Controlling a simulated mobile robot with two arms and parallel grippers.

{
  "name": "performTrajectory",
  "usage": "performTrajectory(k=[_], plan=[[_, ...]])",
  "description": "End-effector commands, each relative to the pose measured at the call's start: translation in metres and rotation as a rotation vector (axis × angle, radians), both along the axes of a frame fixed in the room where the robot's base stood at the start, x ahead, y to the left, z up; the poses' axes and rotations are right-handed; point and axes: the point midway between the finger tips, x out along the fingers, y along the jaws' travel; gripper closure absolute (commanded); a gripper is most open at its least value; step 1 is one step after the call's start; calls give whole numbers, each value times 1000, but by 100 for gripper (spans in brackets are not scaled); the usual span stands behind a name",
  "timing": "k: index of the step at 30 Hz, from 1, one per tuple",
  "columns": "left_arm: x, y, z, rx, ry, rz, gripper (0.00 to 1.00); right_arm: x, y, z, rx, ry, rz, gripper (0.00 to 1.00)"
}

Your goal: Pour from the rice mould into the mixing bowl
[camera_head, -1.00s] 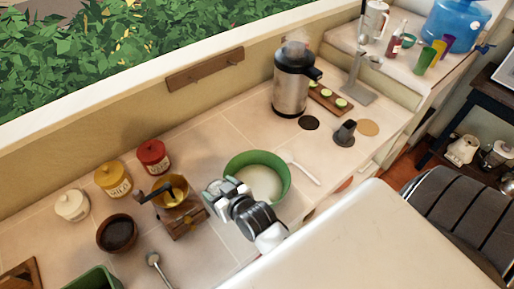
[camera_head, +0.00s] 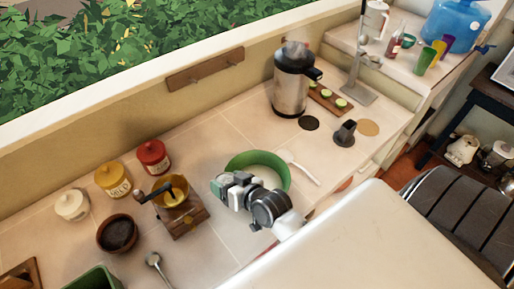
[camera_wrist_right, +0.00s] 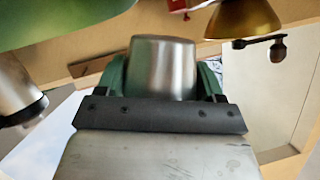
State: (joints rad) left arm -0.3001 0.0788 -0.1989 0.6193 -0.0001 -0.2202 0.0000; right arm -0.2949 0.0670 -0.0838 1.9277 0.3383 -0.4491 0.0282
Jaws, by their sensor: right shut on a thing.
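The green mixing bowl (camera_head: 240,161) stands on the counter with white contents. It also shows in the right wrist view (camera_wrist_right: 60,18) at the upper left. My right gripper (camera_head: 222,187) is at the bowl's front left side in the head view and covers part of its rim. In the right wrist view its green fingers (camera_wrist_right: 160,80) are shut around a shiny metal cup, the rice mould (camera_wrist_right: 162,62). The mould's inside is hidden, and I cannot tell its exact height over the bowl. My left gripper is not in view.
A coffee grinder (camera_head: 181,218) stands left of the gripper, with a brown bowl (camera_head: 117,234) and several jars beyond. A steel kettle (camera_head: 290,90) stands behind the bowl. A white spoon-like utensil (camera_head: 304,174) lies at the bowl's right.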

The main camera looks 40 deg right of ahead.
Motion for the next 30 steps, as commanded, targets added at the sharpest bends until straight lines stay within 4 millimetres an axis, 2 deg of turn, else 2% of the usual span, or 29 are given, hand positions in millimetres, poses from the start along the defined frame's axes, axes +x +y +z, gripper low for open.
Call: performTrajectory(k=[30], plan=[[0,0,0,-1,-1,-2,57,2,-15,-6,135,14,2,59]])
